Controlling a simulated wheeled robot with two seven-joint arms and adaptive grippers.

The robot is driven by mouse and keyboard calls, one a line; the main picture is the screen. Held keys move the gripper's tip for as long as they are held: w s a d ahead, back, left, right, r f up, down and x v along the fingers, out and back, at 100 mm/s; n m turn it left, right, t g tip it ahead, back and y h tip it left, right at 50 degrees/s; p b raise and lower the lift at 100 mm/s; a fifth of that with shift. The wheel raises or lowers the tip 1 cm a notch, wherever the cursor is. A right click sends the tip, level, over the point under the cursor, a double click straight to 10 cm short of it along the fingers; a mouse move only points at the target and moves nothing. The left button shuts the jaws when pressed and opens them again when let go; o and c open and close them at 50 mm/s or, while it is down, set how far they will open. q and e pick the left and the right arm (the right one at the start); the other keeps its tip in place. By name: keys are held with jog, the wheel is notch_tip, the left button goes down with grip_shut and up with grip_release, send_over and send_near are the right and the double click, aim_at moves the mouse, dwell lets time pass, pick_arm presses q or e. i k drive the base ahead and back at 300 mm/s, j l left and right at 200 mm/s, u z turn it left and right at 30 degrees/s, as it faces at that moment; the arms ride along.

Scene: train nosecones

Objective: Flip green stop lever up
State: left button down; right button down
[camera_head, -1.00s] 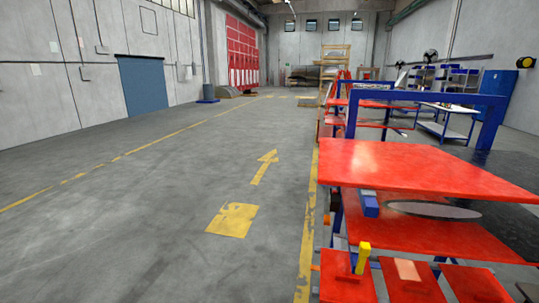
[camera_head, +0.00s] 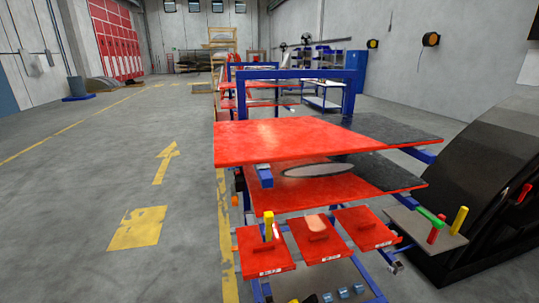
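A green lever (camera_head: 430,217) shows in the head view at the right, on a small grey plate (camera_head: 415,226). It lies nearly flat and slants down toward the right. A short red lever (camera_head: 436,235) is close by its lower end, and a yellow lever (camera_head: 460,219) stands upright to the right. Neither of my grippers is in view.
A red and blue cart with a red top (camera_head: 290,138) fills the middle. Several red panels (camera_head: 315,238) are on its front, with a yellow lever (camera_head: 269,226). A large black curved body (camera_head: 500,170) stands at the right. The floor (camera_head: 80,200) at left is clear.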

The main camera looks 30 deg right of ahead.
aim_at(437, 223)
jog(key=z, duration=2.25)
